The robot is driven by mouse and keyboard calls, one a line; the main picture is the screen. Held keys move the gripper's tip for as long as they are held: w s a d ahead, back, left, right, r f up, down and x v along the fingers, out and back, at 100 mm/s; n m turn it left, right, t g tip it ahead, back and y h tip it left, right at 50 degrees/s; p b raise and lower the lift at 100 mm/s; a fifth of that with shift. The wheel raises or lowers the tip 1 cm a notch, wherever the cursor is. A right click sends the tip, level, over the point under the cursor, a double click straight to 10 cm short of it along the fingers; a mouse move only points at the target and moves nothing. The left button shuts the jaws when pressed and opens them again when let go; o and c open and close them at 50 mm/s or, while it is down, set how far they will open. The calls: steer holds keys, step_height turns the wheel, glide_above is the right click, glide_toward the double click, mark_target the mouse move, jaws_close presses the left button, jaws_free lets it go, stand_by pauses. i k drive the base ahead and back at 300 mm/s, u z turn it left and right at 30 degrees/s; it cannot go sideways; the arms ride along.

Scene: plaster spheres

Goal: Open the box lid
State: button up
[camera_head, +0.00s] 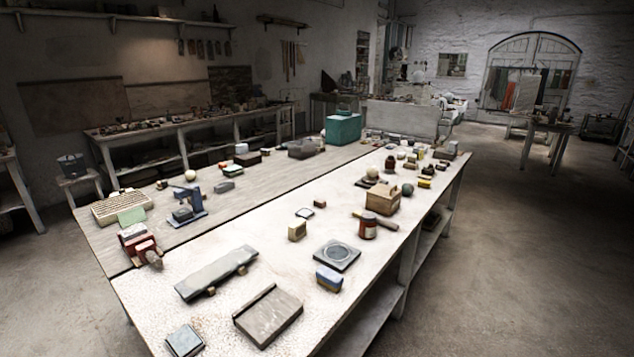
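Several box-like things stand on the long workbench (225,300). A small light-brown wooden box (382,200) sits near the right edge, with a dark round thing on or behind its top. A teal box (343,130) stands at the far end, with a smaller green piece on top. A flat grey-brown box-like block (268,316) with a dark strip along one edge lies at the near end. I cannot tell which is the task's box or whether any has a separate lid. My gripper is not in view.
Near the wooden box are a red-brown jar (368,229) and a grey plate with a ring (337,256). A grey slab (216,273) rests on small blocks. A red vise (139,245) is at the left edge. The floor (540,260) to the right is clear.

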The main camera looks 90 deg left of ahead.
mark_target(387, 192)
steer(key=u, duration=1.5)
steer(key=i, duration=2.7)
steer(key=u, duration=2.35)
steer(key=i, duration=1)
